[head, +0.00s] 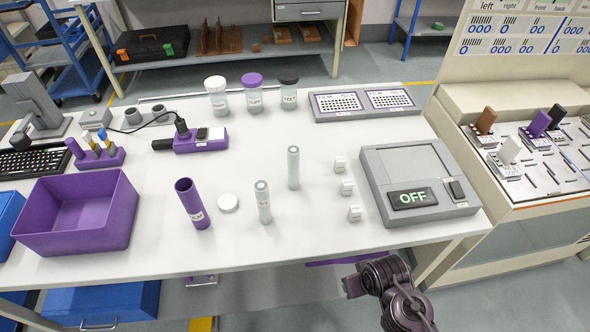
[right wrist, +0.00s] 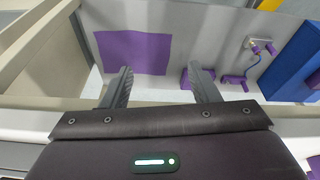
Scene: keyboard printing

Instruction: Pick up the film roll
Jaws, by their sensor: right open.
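I cannot tell for sure which is the film roll. My right arm shows at the lower right of the head view, off the table's front edge. My right gripper (right wrist: 165,82) is open and empty in the right wrist view, with a flat purple sheet (right wrist: 133,52) beyond its fingers. My left gripper is not in view.
A purple bin (head: 78,250) stands at the table's front left. A grey device reading OFF (head: 374,160) stands at the right, beside several small white blocks (head: 347,188). Lidded jars (head: 253,98) stand at the back.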

